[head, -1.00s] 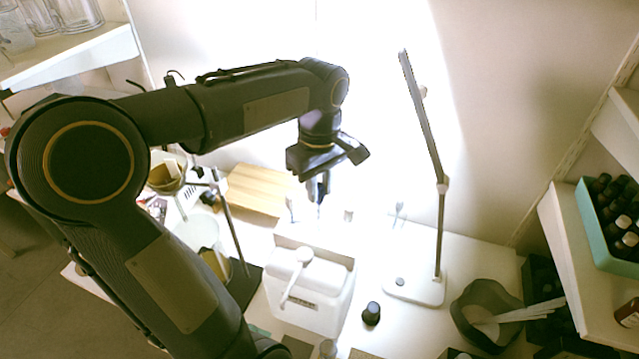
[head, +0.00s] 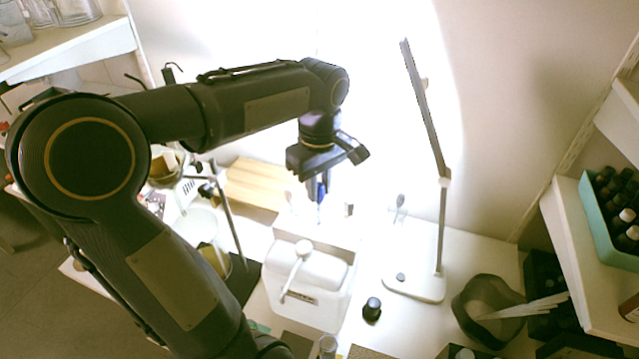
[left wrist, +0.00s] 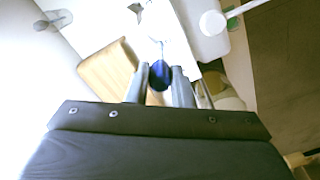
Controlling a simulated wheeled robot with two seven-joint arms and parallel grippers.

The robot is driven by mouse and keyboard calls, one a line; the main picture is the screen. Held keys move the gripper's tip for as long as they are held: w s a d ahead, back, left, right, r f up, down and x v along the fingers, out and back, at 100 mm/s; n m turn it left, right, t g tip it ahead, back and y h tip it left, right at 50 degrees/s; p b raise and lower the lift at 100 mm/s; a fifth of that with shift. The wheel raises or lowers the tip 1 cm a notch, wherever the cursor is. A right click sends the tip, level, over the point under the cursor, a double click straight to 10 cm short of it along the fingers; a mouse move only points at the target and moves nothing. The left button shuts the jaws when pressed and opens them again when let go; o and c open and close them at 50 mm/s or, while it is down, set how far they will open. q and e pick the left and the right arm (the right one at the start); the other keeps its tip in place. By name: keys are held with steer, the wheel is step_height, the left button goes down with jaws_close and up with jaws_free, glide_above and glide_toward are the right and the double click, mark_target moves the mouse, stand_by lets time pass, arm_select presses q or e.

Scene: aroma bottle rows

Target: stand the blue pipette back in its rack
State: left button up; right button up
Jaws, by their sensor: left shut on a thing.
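My left gripper (head: 319,186) points down behind the white box, in the bright area by the wall. It is shut on the blue pipette (left wrist: 160,76), whose dark blue bulb sits between the two fingers in the left wrist view. A thin pale stem runs from the bulb away from the gripper. In the head view a bit of blue shows at the fingertips, and the stem's lower end is lost in glare. The rack cannot be made out clearly in the washed-out area below the gripper. My right gripper is not in view.
The white box (head: 312,299) with a round-headed lever stands in front of the gripper. A lamp (head: 437,215) stands to its right, a wooden block (head: 252,184) to its left. A dark-capped bottle (head: 372,309) and a grey bowl (head: 474,304) stand nearer the front right.

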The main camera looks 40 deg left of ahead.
arm_select(q)
steer(key=shift+f, duration=0.15)
steer(key=shift+f+b, duration=0.7)
steer(key=shift+f, duration=0.15)
steer(key=o, duration=0.7)
steer(key=shift+r+p, duration=2.2)
steer(key=shift+r, duration=0.3)
